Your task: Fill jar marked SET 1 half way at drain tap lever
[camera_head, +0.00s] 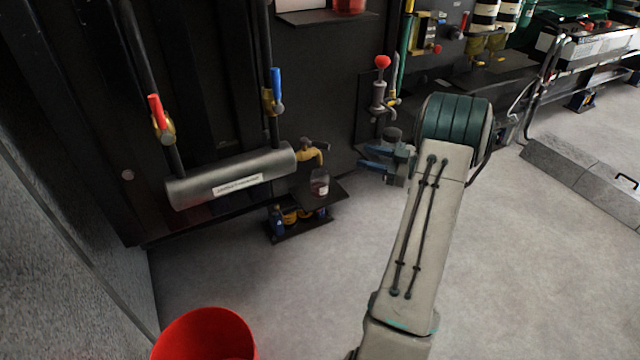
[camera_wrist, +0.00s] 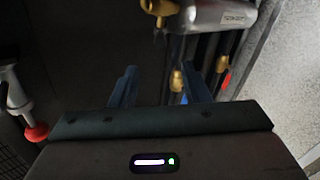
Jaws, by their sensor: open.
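A small clear jar (camera_head: 320,183) with a pale label stands on a black shelf (camera_head: 328,196) under a brass tap (camera_head: 312,153). The label is too small to read. The tap has a dark lever (camera_head: 316,144) and sits at the right end of a grey cylinder (camera_head: 235,178). The tap is partly visible at the top of the wrist view (camera_wrist: 160,14); the jar cannot be made out there. My gripper (camera_head: 363,157) is open and empty, its blue fingers pointing left, to the right of the jar and tap and apart from both. The fingers also show in the wrist view (camera_wrist: 160,82).
Red-handled (camera_head: 155,110) and blue-handled (camera_head: 276,88) valves stand on pipes above the cylinder. A red-knobbed pump (camera_head: 381,85) is above my gripper. A low rack (camera_head: 290,222) holds small items below the shelf. A red bucket (camera_head: 205,335) is on the floor. Floor in front is mostly clear.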

